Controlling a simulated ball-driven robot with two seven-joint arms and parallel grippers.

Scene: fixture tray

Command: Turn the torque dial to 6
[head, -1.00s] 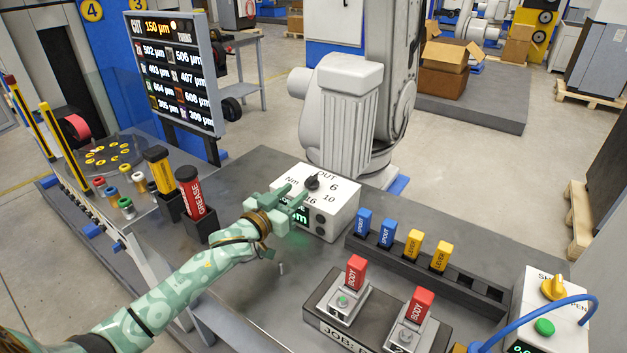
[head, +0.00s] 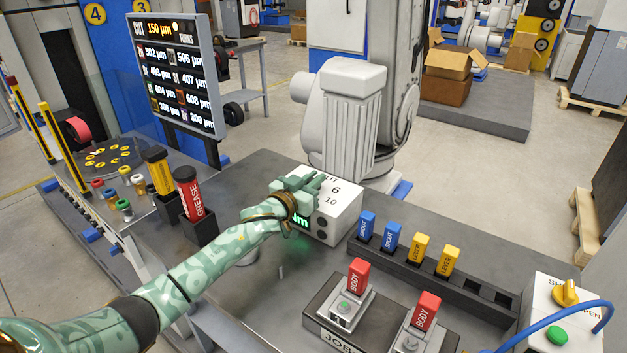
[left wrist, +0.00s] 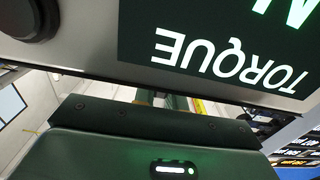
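The torque box (head: 345,212) is a white box on the grey bench, with 6 and 10 readable on its top and a green-lit display on its front. My left gripper (head: 308,180) is over the box's top and covers the dial, so the dial's pointer is hidden. Whether its fingers are apart or closed on the dial does not show. In the left wrist view, the display panel (left wrist: 215,45) reads TORQUE upside down, close to the gripper's dark body. The fingertips and dial are not visible there. My right gripper is not in view.
A rack (head: 430,268) with blue SPOUT and yellow LEVER pieces stands right of the box. Red BODY pieces (head: 359,280) sit in front. A GREASE tube (head: 189,190) stands left, near my left arm. A large grey-white machine (head: 350,110) stands behind the box.

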